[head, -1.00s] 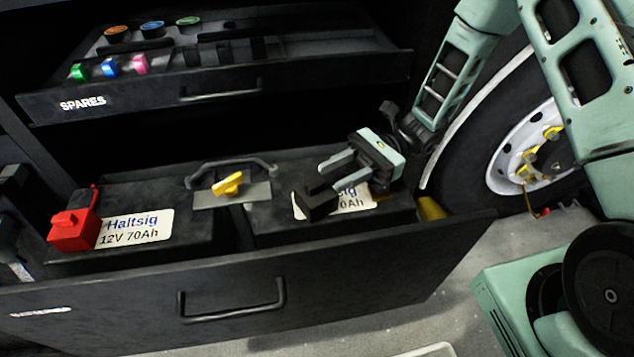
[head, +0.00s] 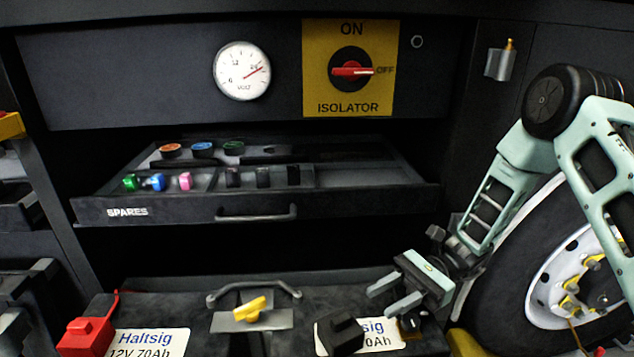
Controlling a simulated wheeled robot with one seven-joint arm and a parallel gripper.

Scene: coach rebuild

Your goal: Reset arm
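My arm comes in from the right of the head view, in front of the wheel. My gripper (head: 383,297) hangs over the right-hand battery, close to its label and beside a black terminal cover (head: 341,334). Its two pale fingers point left and stand apart, with nothing seen between them. I cannot tell whether the gripper touches the cover.
The open SPARES drawer (head: 258,212) holds small coloured parts. Above it are a volt gauge (head: 242,71) and the isolator switch (head: 350,70). Below are a red terminal cover (head: 84,337) and a yellow key (head: 249,309). The wheel (head: 560,270) is on the right.

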